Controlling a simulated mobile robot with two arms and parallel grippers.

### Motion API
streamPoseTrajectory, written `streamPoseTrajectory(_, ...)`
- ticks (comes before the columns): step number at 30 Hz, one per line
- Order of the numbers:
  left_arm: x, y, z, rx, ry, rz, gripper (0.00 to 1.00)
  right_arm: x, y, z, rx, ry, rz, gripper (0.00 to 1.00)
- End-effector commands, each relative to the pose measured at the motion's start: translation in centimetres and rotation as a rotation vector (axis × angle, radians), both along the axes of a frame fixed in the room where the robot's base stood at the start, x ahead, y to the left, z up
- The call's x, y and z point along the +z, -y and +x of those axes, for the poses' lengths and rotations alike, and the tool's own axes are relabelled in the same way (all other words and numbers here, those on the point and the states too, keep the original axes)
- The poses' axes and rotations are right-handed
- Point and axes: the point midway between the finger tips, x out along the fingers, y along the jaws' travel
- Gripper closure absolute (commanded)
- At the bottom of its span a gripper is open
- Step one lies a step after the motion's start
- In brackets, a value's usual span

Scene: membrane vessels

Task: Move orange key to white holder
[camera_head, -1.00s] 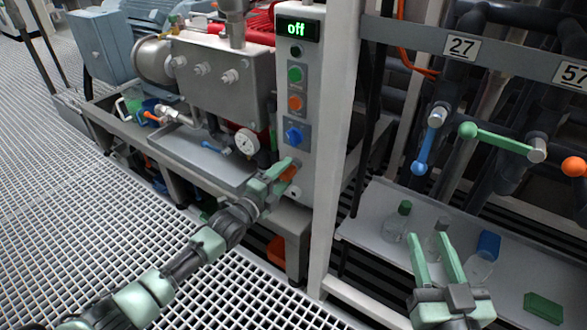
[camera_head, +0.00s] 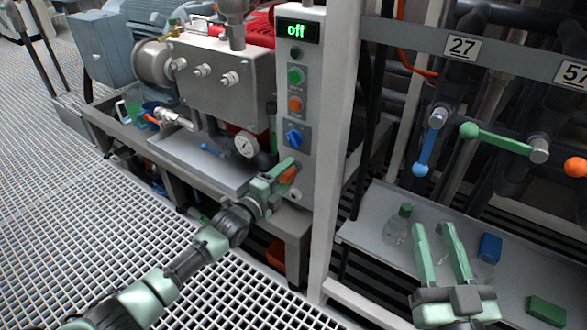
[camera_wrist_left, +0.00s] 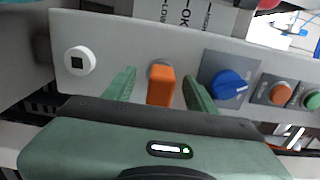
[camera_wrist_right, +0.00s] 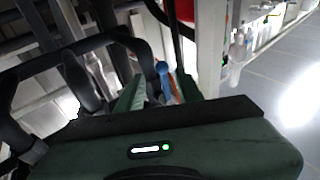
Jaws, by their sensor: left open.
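The orange key (camera_wrist_left: 160,86) stands out from the grey control panel, between the open fingers of my left gripper (camera_wrist_left: 157,78) in the left wrist view. I see gaps on both sides of it. In the head view the key (camera_head: 288,175) is partly covered by the left gripper (camera_head: 278,174) at the panel's lower part. The white holder (camera_wrist_left: 79,61) is a round white fitting with a black square opening, left of the key in the left wrist view; it also shows low on the panel in the head view (camera_head: 296,195). My right gripper (camera_head: 437,238) is open and empty above the right shelf.
A blue knob (camera_wrist_left: 228,84) and orange and green buttons sit on the panel beside the key. A grey tray (camera_head: 190,152) lies left of the panel. Bottles and blue and green blocks lie on the right shelf (camera_head: 368,231).

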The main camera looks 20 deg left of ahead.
Motion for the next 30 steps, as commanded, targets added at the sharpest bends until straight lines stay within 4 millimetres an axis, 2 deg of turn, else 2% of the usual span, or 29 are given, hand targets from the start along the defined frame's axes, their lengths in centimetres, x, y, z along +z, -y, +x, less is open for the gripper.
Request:
streamPoseTrajectory(18,0.0,0.0,0.0,0.0,0.0,0.0,0.44,-1.4,0.1,0.2,-0.004,-0.073,-0.018,0.64)
streamPoseTrajectory(30,0.0,0.0,0.0,0.0,0.0,0.0,0.44,-1.3,0.1,0.2,-0.004,-0.068,-0.017,0.64)
